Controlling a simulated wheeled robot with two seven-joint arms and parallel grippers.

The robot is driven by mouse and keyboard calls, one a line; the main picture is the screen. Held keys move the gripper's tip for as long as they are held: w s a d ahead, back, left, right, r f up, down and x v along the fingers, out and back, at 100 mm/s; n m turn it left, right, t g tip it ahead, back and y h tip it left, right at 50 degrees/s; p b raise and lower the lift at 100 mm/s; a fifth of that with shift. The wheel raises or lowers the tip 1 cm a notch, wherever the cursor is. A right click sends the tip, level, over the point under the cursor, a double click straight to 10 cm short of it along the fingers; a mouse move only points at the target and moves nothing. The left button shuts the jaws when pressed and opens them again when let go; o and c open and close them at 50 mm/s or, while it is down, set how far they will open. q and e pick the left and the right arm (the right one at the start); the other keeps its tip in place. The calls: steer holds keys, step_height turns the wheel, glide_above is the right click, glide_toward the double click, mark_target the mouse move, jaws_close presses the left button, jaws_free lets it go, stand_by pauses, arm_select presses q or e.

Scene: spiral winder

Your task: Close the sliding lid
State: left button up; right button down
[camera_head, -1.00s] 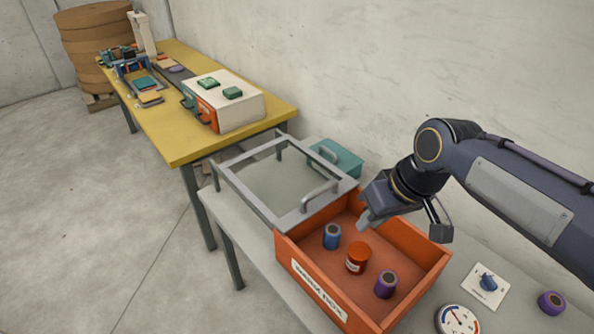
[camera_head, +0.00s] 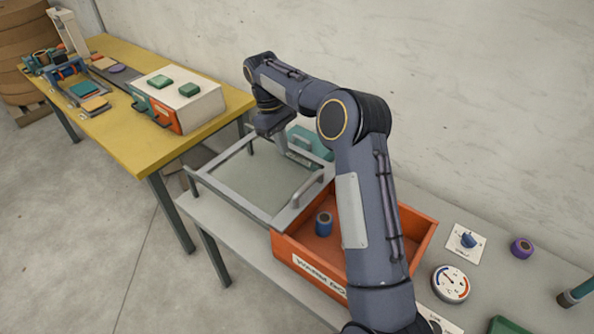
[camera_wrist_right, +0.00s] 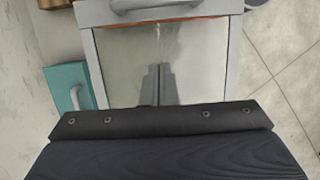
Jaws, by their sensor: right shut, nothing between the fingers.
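The sliding lid (camera_head: 258,182) is a glass pane in a grey frame. It lies to the left of the open orange box (camera_head: 300,267), its right edge at the box's left wall. One bar handle (camera_head: 309,189) stands on the lid's box-side edge; in the right wrist view this handle (camera_wrist_right: 165,7) is at the top edge. My right gripper (camera_head: 280,141) is at the lid's far side, by the wall; its tips are hard to make out there. In the right wrist view the gripper (camera_wrist_right: 158,70) is shut and empty, its fingers over the pane. My left gripper is out of view.
A blue spool (camera_head: 324,224) sits in the box; my right arm hides much of the box. A teal case (camera_head: 311,142) is behind the lid. A gauge (camera_head: 451,283), knob card (camera_head: 467,241) and purple spool (camera_head: 521,247) lie right. A yellow table (camera_head: 150,150) is left.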

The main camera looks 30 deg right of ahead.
steer(key=p, duration=0.1)
glide_toward(297, 188)
step_height(297, 188, down, 2)
steer(key=shift+w+a+f, duration=0.1)
steer(key=shift+w+f, duration=0.1)
steer(key=s, duration=0.1)
steer(key=s+d+p, duration=0.1)
steer(key=shift+s+d, duration=0.1)
steer(key=shift+s, duration=0.3)
steer(key=shift+s+d+p, duration=0.15)
steer(key=shift+s+p, duration=0.15)
steer(key=shift+s, duration=0.15)
